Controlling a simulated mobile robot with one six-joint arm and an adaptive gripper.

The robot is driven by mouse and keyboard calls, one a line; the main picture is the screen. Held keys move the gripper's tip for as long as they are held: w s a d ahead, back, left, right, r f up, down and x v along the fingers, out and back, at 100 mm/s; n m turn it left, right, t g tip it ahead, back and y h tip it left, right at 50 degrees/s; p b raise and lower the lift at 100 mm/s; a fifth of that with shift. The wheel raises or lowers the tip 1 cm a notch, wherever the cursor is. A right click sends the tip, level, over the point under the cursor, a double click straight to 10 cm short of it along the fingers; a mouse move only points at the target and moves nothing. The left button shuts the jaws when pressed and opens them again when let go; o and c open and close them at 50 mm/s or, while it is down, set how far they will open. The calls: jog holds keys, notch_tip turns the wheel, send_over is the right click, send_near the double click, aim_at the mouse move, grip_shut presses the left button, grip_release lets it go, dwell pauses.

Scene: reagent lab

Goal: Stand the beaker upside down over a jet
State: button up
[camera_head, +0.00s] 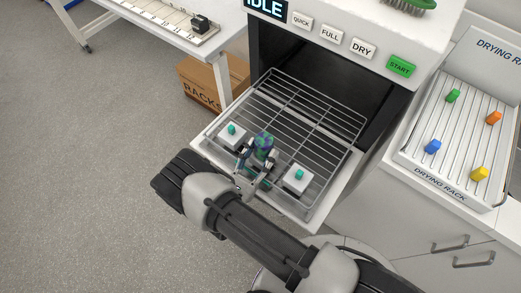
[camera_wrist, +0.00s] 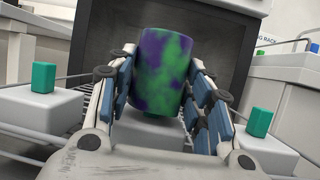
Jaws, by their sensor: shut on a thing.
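The beaker (camera_head: 264,141) is a purple and green mottled cylinder. My gripper (camera_head: 258,160) is shut on its sides and holds it roughly upright above the front part of the pulled-out wire rack (camera_head: 310,119). In the wrist view the beaker (camera_wrist: 165,70) fills the space between the fingers; its open end cannot be made out. Teal jets on pale blocks stand at the left (camera_head: 232,129) and right (camera_head: 299,174). Another pale block (camera_wrist: 146,134) shows below the beaker, with a sliver of teal at the beaker's lower edge; whether they touch is unclear.
The washer's control panel, with a green START button (camera_head: 402,66), overhangs the dark chamber behind the rack. A drying rack (camera_head: 447,185) with several coloured pegs stands at the right. A side table (camera_head: 228,32) and a cardboard box (camera_head: 201,83) are at the upper left.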

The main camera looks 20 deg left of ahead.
jog(key=shift+f, duration=0.15)
jog(key=shift+f, duration=0.2)
dwell(0.3)
jog(key=o, duration=1.2)
jog(key=shift+o, duration=0.4)
jog(key=o, duration=0.6)
jog(key=shift+s, duration=0.1)
jog(key=shift+s+a, duration=0.3)
jog(key=shift+s, duration=0.6)
jog(key=shift+s+a, duration=0.3)
jog(key=shift+s, duration=0.65)
jog(key=shift+s+a, duration=0.3)
jog(key=shift+s, duration=0.6)
